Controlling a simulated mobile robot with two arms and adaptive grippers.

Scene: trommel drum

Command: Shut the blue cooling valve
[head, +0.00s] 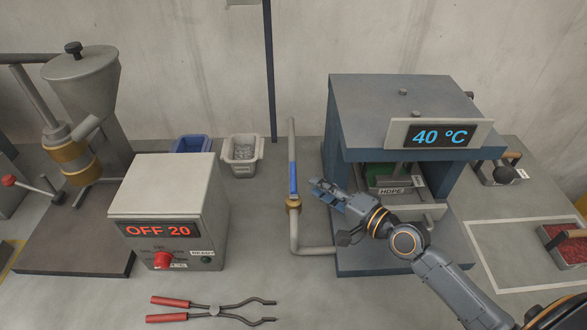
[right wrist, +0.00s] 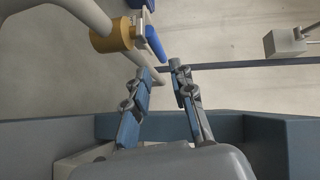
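The blue valve lever (head: 293,178) lies in line with the upright stretch of grey pipe, just above the brass valve body (head: 293,203). In the right wrist view the blue lever (right wrist: 155,43) is beyond the fingertips, beside the brass body (right wrist: 112,37). My right gripper (head: 317,188) is just right of the lever, its fingers pointing left towards it. In the right wrist view the gripper (right wrist: 161,70) has its fingers apart with nothing between them. I see no clear contact with the lever. My left gripper is not in view.
The press (head: 405,92) with a 40 °C display stands close to the right of the pipe. A control box (head: 170,190) reading OFF 20 stands left. Red-handled tongs (head: 212,310) lie in front. A grey bin (head: 242,152) and blue bin (head: 192,145) stand behind.

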